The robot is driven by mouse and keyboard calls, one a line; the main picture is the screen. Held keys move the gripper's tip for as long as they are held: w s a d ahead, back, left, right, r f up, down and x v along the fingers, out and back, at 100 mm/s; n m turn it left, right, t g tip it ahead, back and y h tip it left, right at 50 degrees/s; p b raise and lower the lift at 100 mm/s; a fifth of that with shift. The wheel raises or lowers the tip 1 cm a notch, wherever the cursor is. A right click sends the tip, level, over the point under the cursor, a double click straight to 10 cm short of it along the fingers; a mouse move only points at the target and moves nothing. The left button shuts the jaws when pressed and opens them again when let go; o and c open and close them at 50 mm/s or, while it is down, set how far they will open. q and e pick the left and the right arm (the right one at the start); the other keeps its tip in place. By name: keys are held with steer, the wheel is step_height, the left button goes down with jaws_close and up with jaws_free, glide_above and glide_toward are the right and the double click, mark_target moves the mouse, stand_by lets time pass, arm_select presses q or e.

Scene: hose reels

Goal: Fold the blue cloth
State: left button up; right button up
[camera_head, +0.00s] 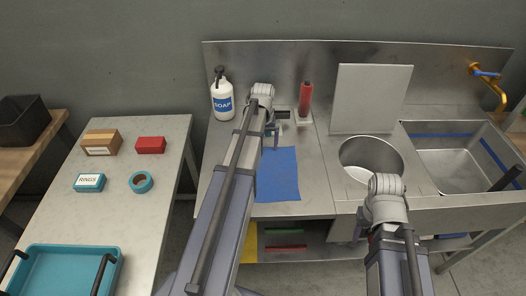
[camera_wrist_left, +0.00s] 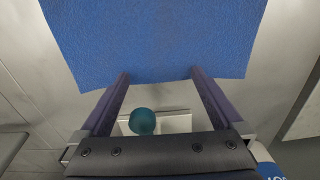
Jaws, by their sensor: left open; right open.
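The blue cloth (camera_head: 278,175) lies flat and unfolded on the metal counter left of the round basin. In the left wrist view the cloth (camera_wrist_left: 155,35) fills the upper part. My left gripper (camera_head: 273,134) is over the far edge of the cloth. In its wrist view the left gripper (camera_wrist_left: 160,74) is open, with its two fingers apart at the cloth's edge and nothing between them. I cannot tell whether they touch the cloth. My right gripper (camera_head: 364,222) is at the counter's front, below the round basin, mostly hidden by its own wrist.
A soap bottle (camera_head: 222,98), a red bottle (camera_head: 305,98) and a pale board (camera_head: 371,98) stand behind the cloth. A teal round object (camera_wrist_left: 142,121) sits near the left fingers. The round basin (camera_head: 371,153) and square sink (camera_head: 450,165) lie to the right.

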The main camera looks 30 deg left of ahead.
arm_select(q)
steer(key=shift+c, duration=0.6)
steer(key=c, duration=1.1)
steer(key=shift+a, duration=0.1)
steer(key=shift+c, duration=0.5)
